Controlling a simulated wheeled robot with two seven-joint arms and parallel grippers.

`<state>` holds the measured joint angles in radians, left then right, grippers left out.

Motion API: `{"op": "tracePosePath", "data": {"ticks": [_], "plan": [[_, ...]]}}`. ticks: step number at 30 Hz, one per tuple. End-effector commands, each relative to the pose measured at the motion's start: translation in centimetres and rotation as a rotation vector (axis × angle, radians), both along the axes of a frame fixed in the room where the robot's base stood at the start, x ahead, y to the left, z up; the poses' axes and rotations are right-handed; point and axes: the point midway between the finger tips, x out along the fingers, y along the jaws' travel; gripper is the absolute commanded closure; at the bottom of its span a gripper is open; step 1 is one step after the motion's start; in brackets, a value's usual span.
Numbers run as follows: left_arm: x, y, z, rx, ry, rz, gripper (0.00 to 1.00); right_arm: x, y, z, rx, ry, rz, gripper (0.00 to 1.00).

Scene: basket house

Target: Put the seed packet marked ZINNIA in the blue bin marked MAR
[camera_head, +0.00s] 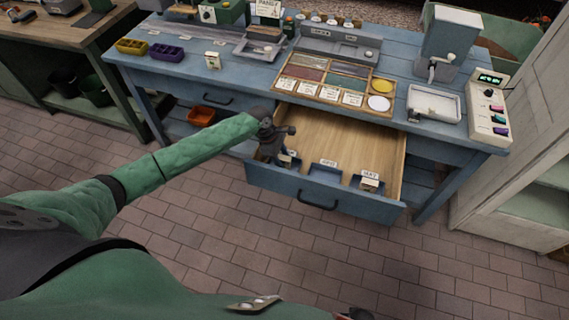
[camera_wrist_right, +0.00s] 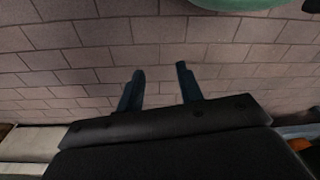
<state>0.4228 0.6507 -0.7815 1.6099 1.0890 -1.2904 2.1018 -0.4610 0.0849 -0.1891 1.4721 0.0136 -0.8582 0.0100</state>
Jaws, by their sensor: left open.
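An open drawer (camera_head: 330,193) under the blue bench holds a row of blue bins along its front. The middle bin (camera_head: 325,172) has a label that seems to read APR. The right bin (camera_head: 366,183) seems to read MAY and has a small pale packet standing in it. The left bin is mostly hidden by my left gripper (camera_head: 273,153), which is open at the drawer's left front. Something small and pale (camera_head: 291,153) shows beside that gripper; I cannot tell whether it is a label or a packet. I cannot read ZINNIA or MAR anywhere. My right gripper (camera_wrist_right: 160,76) is open and empty above brick floor.
On the bench stand a wooden tray of seed packets (camera_head: 352,99), a yellow caddy (camera_head: 131,46), a purple caddy (camera_head: 167,52), a small pale holder (camera_head: 213,60), a metal tray (camera_head: 433,104) and a device with a green display (camera_head: 489,106). The drawer's middle and back are clear.

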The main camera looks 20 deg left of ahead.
Motion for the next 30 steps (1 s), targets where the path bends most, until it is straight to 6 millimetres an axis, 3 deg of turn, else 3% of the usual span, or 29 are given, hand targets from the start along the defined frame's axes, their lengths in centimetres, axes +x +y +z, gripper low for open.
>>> {"op": "tracePosePath", "data": {"ticks": [7, 13, 18, 30], "plan": [[0.1, 1.9, 4.3, 0.001, -0.002, 0.0, 0.55, 0.7, 0.4, 2.2, 0.006, 0.009, -0.004, 0.64], [0.1, 2.8, 6.7, 0.0, -0.002, 0.001, 0.55, 1.0, 0.7, 3.7, 0.008, 0.017, -0.006, 0.64], [0.1, 3.2, 7.6, 0.001, 0.0, 0.0, 0.55, 1.1, 0.8, 4.2, 0.01, 0.019, -0.006, 0.64], [0.1, 3.2, 7.8, 0.001, 0.0, 0.0, 0.55, 1.2, 0.7, 4.3, 0.01, 0.019, -0.007, 0.64]]}}
